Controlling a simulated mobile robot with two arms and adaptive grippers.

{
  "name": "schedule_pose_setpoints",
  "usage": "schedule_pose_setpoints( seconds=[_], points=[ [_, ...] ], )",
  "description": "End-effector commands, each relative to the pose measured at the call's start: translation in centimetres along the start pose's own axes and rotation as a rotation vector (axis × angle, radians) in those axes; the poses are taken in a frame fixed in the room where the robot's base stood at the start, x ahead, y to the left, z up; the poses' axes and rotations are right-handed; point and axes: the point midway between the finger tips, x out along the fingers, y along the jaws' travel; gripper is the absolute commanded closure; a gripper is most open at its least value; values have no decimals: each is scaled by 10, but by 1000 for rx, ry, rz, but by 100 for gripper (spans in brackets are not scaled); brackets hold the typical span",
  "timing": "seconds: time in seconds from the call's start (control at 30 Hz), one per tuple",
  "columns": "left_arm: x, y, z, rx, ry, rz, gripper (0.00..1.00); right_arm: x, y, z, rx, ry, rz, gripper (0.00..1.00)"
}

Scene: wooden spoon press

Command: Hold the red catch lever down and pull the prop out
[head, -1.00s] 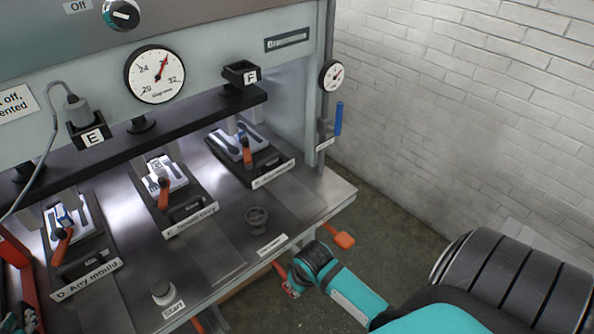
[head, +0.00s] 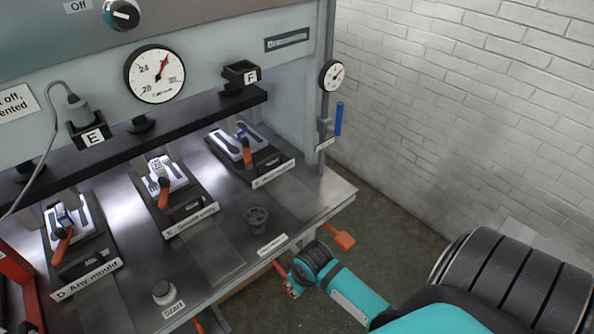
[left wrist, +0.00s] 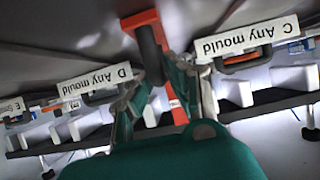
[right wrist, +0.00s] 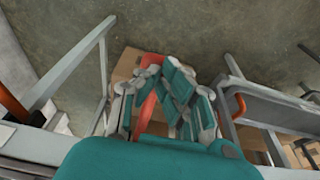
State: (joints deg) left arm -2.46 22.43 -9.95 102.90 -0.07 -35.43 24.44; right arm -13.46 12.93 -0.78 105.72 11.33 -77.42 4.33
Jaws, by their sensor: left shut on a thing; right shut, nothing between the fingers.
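My left gripper (left wrist: 165,75) is shut in the left wrist view on a dark, round handle (left wrist: 148,55) below a red bracket (left wrist: 142,20). A red bar (left wrist: 175,95) runs between its fingers; I take this to be the prop, but cannot tell its full shape. My left gripper is not visible in the head view. My right gripper (right wrist: 163,78) is shut and empty below the bench's front edge. A red lever (right wrist: 146,108), likely the catch lever, lies against or just behind its fingers; contact is unclear. The red lever (head: 280,267) also shows beside my right gripper (head: 292,284) in the head view.
A red frame (head: 22,290) stands at the left edge. Mould stations with orange handles (head: 163,192) line the bench. An orange paddle (head: 341,240) sticks out at its right corner. Bench legs (right wrist: 85,68) and a brown box (right wrist: 125,68) flank my right gripper.

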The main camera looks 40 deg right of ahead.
Motion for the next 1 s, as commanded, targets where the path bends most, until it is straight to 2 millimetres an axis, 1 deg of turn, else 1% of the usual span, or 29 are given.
schedule_pose_setpoints(
  seconds=[0.03, 1.0],
  points=[
    [-3, 0, 4, -1, -4, 0, 100, 0, 0, 1, 0, -2, 0, 100],
    [-53, 0, 29, -1, -3, 0, 100, 1, 0, 1, 0, -2, 0, 100]
  ],
)
